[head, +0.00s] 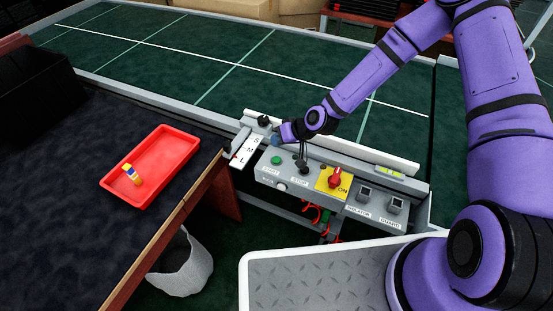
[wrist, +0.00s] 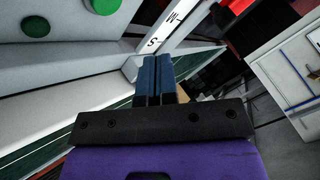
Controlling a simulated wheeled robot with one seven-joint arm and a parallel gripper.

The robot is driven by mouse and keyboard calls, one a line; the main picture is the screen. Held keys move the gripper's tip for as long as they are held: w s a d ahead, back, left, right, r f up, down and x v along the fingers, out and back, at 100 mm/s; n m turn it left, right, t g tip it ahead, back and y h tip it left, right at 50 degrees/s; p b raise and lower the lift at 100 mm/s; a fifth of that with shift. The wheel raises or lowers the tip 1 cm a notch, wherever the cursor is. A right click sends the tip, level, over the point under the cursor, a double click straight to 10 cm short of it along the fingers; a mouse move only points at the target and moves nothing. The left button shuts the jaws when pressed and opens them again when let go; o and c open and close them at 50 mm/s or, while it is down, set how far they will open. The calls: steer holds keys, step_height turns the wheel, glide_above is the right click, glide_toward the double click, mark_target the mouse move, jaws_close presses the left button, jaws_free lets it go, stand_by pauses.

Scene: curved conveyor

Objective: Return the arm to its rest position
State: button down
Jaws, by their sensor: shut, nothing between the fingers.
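My purple arm reaches in from the upper right in the head view. My gripper (head: 276,139) hangs over the left end of the grey control panel (head: 330,190), close to the S-M-L label plate (head: 246,148). In the wrist view its two blue fingers (wrist: 157,62) lie side by side with no gap, and nothing is held. The S and M letters show just beyond the fingertips. I cannot tell whether the fingers touch the panel.
The panel carries a green start button (head: 277,160) and a red knob (head: 336,177) on a yellow plate. Behind it is the green conveyor (head: 235,75). A red tray (head: 150,175) with a small yellow-and-blue item (head: 131,174) sits on the dark table at left. A bin (head: 181,265) stands below.

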stand_by(0.4)
steer(key=s+d+r+h, duration=0.25)
steer(key=d+r, duration=0.35)
steer(key=r, duration=0.3)
steer(key=s+d+r+h, duration=0.1)
steer(key=d+r+h, duration=0.3)
steer(key=r, duration=0.6)
steer(key=s+d+r+h, duration=0.1)
steer(key=d+r, duration=0.6)
steer(key=r, duration=0.2)
steer(key=s+d+r+m, duration=0.2)
steer(key=s+d+r, duration=0.1)
steer(key=s+r, duration=0.6)
steer(key=s+d+r+m+t, duration=0.1)
steer(key=s+d+r, duration=0.3)
steer(key=s+r, duration=0.5)
steer(key=s+m+h, duration=0.1)
steer(key=s, duration=0.6)
steer(key=shift+s+d+r, duration=0.15)
steer(key=shift+s+r, duration=0.1)
steer(key=shift+r, duration=0.05)
steer(key=shift+d, duration=0.1)
